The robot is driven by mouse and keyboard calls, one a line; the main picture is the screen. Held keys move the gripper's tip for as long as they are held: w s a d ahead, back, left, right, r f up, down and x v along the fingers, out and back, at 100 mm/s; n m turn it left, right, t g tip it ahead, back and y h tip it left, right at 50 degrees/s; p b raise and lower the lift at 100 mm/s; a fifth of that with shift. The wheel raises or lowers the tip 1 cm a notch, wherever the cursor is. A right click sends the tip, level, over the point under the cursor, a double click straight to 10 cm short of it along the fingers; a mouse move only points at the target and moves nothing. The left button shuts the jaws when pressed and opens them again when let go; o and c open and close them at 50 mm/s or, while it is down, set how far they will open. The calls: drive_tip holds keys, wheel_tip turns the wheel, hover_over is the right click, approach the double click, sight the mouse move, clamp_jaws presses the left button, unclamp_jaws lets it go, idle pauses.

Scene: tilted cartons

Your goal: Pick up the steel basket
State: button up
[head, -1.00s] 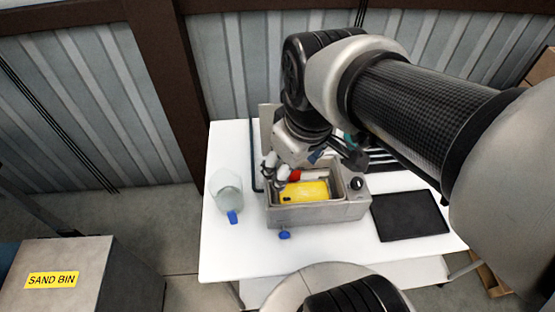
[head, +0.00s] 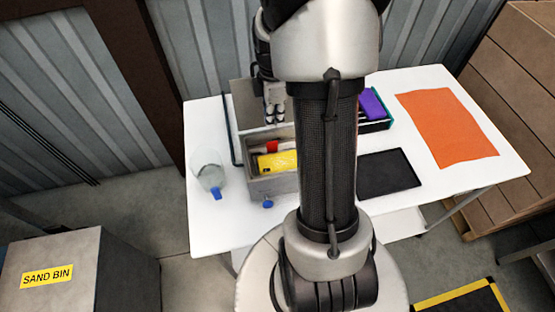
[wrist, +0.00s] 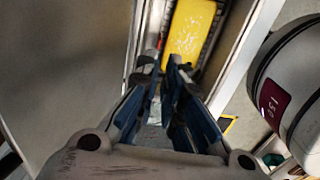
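A grey metal tank (head: 272,186) stands on the table with its inside open to view. A yellow object (head: 277,162) and a red item (head: 271,146) lie in it; the yellow object also shows in the wrist view (wrist: 191,30). The steel basket cannot be clearly told from the tank's inner walls, and my arm hides the right part. My gripper (head: 274,114) points down over the tank's far part, in front of a raised grey panel (head: 245,100). In the wrist view its fingertips (wrist: 162,63) are a little apart, with nothing clearly held between them.
A clear beaker (head: 207,170) and a blue item (head: 216,193) are left of the tank. A black mat (head: 388,173), an orange sheet (head: 448,128) and a purple block (head: 372,103) lie to the right. The white table (head: 470,188) has free room near its right end.

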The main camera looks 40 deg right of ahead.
sight(275, 142)
wheel_tip(275, 142, down, 7)
drive_tip(key=shift+r+b, duration=0.2)
drive_tip(key=shift+b, duration=0.45)
drive_tip(key=f, duration=0.1)
drive_tip(key=f+b, duration=0.1)
drive_tip(key=f, duration=0.3)
drive_tip(key=shift+d+f+b, duration=0.15)
drive_tip(key=shift+d+b, duration=0.1)
drive_tip(key=shift+b, duration=0.1)
drive_tip(key=shift+c, duration=0.3)
clamp_jaws()
